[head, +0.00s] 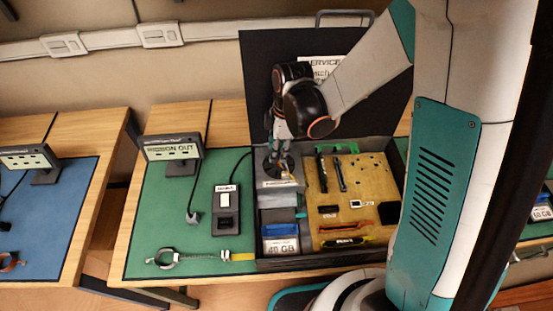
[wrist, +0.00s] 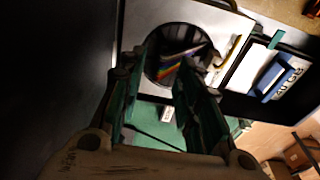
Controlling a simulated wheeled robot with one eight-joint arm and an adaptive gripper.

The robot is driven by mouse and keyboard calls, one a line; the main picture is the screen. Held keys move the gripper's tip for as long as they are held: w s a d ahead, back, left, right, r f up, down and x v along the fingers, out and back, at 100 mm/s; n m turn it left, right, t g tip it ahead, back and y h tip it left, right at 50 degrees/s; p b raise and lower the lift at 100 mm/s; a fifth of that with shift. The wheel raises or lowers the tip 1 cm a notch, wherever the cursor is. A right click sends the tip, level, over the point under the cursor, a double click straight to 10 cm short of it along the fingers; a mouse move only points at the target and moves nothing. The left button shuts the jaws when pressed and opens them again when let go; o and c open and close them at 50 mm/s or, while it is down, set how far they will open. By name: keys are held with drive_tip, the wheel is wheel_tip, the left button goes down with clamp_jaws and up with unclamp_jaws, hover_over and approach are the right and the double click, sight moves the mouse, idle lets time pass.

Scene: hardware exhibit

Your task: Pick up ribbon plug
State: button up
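The ribbon plug's rainbow-striped ribbon (wrist: 180,58) shows in the wrist view inside a round dark well (wrist: 163,77) in a pale grey panel. The plug end itself is hard to make out. My gripper (wrist: 169,52) reaches into the well with its two green-and-black fingers apart, one on each side of the ribbon's near part. I cannot tell whether a finger touches it. In the head view my gripper (head: 277,154) points down over the grey block with the well (head: 265,183) at the back left of the open case. The ribbon is mostly hidden there.
The black case lid (head: 262,75) stands upright behind my gripper. A tan board (head: 360,205) with tools fills the case's right side. A 40 GB drive (head: 281,246) lies in front of the well. A black device (head: 226,210) sits on the green mat (head: 160,225).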

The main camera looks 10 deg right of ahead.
wheel_tip(320, 180, down, 2)
drive_tip(key=shift+a+f, duration=0.15)
drive_tip(key=shift+f, duration=0.05)
clamp_jaws()
drive_tip(key=shift+r, duration=0.15)
